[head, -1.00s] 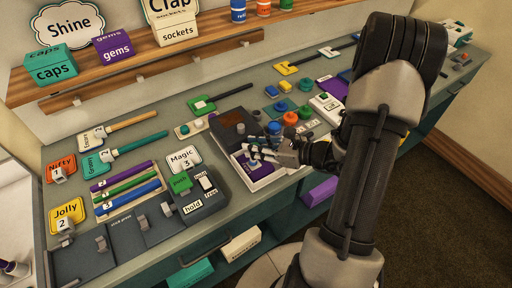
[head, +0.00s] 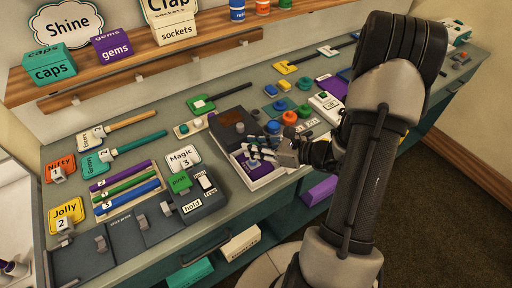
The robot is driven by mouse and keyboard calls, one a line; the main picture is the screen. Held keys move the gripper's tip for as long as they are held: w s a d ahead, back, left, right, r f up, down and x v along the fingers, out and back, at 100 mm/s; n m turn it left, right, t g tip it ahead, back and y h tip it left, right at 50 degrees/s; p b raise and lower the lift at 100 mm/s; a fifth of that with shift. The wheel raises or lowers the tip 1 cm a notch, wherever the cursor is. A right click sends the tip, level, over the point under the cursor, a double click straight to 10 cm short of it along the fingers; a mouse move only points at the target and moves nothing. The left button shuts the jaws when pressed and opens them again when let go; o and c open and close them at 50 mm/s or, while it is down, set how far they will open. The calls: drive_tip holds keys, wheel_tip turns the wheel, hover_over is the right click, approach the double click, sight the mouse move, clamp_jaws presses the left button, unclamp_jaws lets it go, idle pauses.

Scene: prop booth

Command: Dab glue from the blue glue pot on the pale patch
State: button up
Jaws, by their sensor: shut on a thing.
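My gripper (head: 250,156) is over the pale-rimmed tray (head: 264,183) at the bench's front edge. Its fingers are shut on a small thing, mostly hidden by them. A purple piece (head: 253,167) shows just below the fingertips; I cannot tell whether they touch it. A round blue pot-like thing (head: 273,127) stands just behind the gripper, beside an orange one (head: 289,118). Another blue-labelled pot (head: 237,11) stands on the shelf. I cannot tell which is the glue pot. I cannot single out the pale patch with certainty.
A dark brown panel (head: 229,125) lies behind the tray. A grey switch box (head: 203,200) with a green button is left of it. A white box (head: 325,108) stands to the right. Several coloured rods (head: 127,190) lie at the left. Bare bench shows between the groups.

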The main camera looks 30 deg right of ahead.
drive_tip(key=shift+s, duration=0.1)
idle(0.3)
drive_tip(key=shift+s, duration=0.3)
drive_tip(key=shift+w, duration=0.15)
drive_tip(key=shift+w, duration=0.35)
drive_tip(key=shift+s+f, duration=0.1)
drive_tip(key=shift+s, duration=0.45)
drive_tip(key=shift+w, duration=0.2)
drive_tip(key=shift+w, duration=0.4)
drive_tip(key=shift+s, duration=0.35)
